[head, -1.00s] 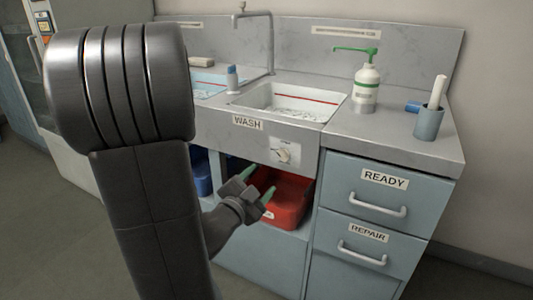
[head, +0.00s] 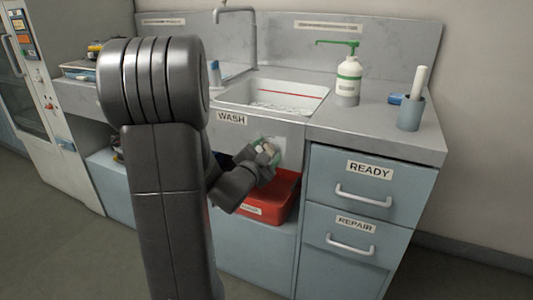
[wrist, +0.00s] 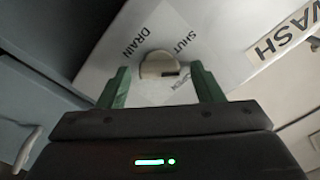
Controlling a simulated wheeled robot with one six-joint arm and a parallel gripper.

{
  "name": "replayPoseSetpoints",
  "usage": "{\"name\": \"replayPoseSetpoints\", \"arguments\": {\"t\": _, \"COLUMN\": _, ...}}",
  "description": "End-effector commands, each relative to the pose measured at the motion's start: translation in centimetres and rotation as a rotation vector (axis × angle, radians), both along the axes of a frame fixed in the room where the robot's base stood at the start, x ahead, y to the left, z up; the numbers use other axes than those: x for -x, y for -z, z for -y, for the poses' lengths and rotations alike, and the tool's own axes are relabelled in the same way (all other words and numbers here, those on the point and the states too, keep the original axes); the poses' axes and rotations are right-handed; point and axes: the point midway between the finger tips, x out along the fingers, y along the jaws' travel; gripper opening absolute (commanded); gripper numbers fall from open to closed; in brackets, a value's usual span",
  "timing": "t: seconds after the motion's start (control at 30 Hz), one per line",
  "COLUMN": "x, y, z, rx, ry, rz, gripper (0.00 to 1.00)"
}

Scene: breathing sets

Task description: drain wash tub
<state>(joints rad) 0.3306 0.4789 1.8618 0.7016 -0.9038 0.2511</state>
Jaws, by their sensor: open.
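The wash tub (head: 315,97) is set in the counter, with a red line around its inside and pale contents low in it. Below it, the wash drain knob (wrist: 159,65) is a round pale dial on a white plate marked DRAIN and SHUT in the wrist view. The knob's dark mark points right, nearer the SHUT side. My gripper (wrist: 161,88) is open, its two green fingers on either side of the knob and pointed at the plate. I cannot tell whether they touch it. In the head view my gripper (head: 268,150) hides the knob.
A red bin (head: 282,195) stands in the open bay under the tub. Drawers marked READY (head: 365,185) and REPAIR (head: 345,245) are at the right. A pump bottle (head: 348,82) and a cup (head: 410,115) stand on the counter. My arm covers the left part of the head view.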

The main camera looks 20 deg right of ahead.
Motion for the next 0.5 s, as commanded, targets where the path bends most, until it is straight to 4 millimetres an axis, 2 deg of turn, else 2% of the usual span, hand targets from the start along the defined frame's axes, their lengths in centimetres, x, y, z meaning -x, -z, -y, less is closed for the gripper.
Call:
{"name": "replayPoseSetpoints", "arguments": {"t": 0.2, "x": 0.0, "y": -0.01, "z": 0.01, "rx": 0.0, "ry": 0.0, "rz": 0.0, "gripper": 0.6}}
{"name": "replayPoseSetpoints", "arguments": {"t": 0.43, "x": 0.01, "y": 0.01, "z": 0.0, "rx": 0.0, "ry": 0.0, "rz": 0.0, "gripper": 0.15}}
{"name": "replayPoseSetpoints", "arguments": {"t": 0.5, "x": 0.01, "y": 0.01, "z": 0.0, "rx": 0.0, "ry": 0.0, "rz": 0.0, "gripper": 0.15}}
